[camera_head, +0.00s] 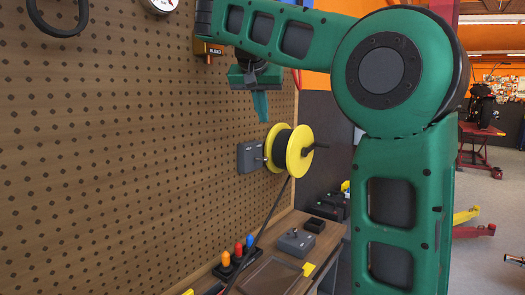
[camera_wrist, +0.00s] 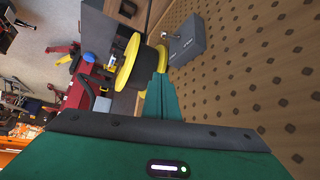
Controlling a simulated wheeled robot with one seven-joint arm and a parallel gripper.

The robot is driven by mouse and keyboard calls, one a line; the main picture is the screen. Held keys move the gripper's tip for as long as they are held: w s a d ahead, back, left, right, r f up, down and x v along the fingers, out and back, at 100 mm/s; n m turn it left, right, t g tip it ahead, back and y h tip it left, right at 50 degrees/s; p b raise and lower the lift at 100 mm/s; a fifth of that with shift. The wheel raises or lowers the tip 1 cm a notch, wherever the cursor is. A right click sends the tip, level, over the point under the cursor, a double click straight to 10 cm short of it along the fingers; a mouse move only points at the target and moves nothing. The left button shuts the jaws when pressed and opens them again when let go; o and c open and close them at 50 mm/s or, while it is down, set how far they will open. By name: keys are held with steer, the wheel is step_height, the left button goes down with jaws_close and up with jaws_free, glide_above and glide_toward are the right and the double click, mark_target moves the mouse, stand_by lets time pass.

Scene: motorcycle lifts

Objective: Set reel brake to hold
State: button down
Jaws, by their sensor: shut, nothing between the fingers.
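A yellow cable reel (camera_head: 302,151) with dark cable stands out from the pegboard; it also shows in the wrist view (camera_wrist: 128,62). A grey box (camera_head: 249,157) is fixed to the pegboard beside the reel. In the wrist view the grey box (camera_wrist: 188,42) has a small pale lever or knob on the side facing the reel and lettering too small to read. Its setting cannot be told. My gripper (camera_head: 260,107) points down above the reel and box, apart from both in the head view. Its green fingers (camera_wrist: 161,76) are together and empty, partly covering the reel in the wrist view.
Below is a wooden bench with orange, red and blue pegs (camera_head: 238,250) and a small grey box with a knob (camera_head: 296,241). The reel's dark cable runs down to the bench. The pegboard (camera_head: 120,150) bounds the left; open floor lies far right.

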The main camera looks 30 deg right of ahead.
stand_by(0.3)
glide_above(262, 159)
steer(key=d, duration=0.2)
step_height(262, 159, down, 7)
steer(key=f, duration=0.3)
steer(key=shift+s+a, duration=0.15)
steer(key=shift+a, duration=0.2)
steer(key=shift+s+a+f, duration=0.2)
steer(key=shift+a+f, duration=0.05)
steer(key=shift+f, duration=0.2)
steer(key=shift+s+d, duration=0.1)
steer(key=shift+d, duration=0.05)
